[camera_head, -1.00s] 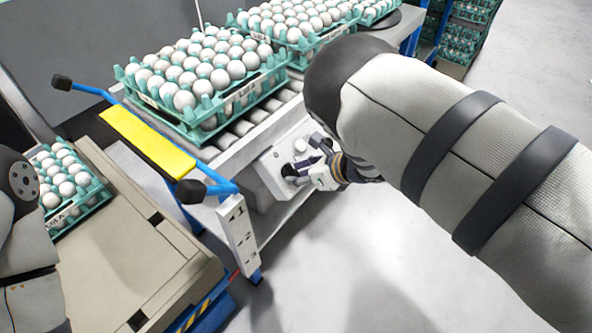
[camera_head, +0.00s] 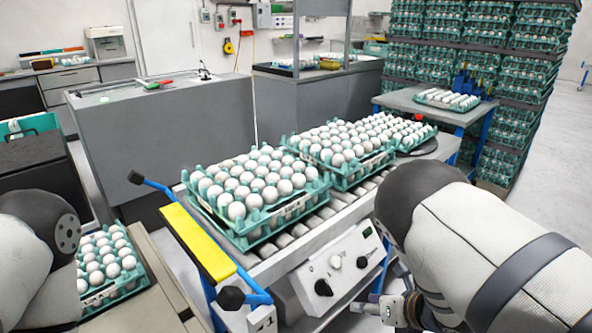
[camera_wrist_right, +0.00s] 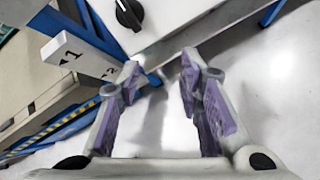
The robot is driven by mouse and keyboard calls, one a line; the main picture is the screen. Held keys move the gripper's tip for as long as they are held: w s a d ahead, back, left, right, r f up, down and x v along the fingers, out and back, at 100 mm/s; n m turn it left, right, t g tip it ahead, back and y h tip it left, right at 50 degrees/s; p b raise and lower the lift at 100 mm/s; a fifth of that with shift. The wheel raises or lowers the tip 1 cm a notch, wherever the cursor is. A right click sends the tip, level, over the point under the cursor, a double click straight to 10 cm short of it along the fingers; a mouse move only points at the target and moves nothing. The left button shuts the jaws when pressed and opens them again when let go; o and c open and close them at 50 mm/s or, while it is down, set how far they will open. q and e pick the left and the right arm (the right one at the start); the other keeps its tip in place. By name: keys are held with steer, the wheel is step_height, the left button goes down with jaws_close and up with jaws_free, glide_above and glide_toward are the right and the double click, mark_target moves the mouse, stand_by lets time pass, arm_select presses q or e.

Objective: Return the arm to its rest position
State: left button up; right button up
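My right arm comes in from the right in the head view, and its gripper (camera_head: 372,308) hangs low beside the conveyor's control panel. In the right wrist view my right gripper (camera_wrist_right: 160,75) has its two purple-padded fingers spread apart with nothing between them. It points down past the conveyor frame, with pale floor between the fingers. My left arm (camera_head: 40,255) shows only in part at the left edge of the head view; its gripper is out of view.
A roller conveyor (camera_head: 300,232) carries teal egg trays (camera_head: 262,232). Its control panel (camera_head: 340,262) with black knobs is close to my right gripper. Another egg tray (camera_head: 118,290) is at lower left. Stacked trays (camera_head: 470,40) stand at the back right. Floor at right is clear.

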steer(key=s+d+f+m+g+h, duration=0.2)
steer(key=s+d+f+m, duration=0.15)
steer(key=s+m, duration=0.75)
steer(key=s+d+f+m+g+h, duration=0.2)
steer(key=s+f+m, duration=0.2)
steer(key=s+m, duration=0.65)
steer(key=s+a+r+m+g, duration=0.2)
steer(key=s+m+g, duration=0.3)
steer(key=s+m, duration=0.9)
steer(key=shift+s+a+r+m, duration=0.25)
steer(key=shift+a+m, duration=0.2)
steer(key=shift+m, duration=0.6)
steer(key=shift+f, duration=0.1)
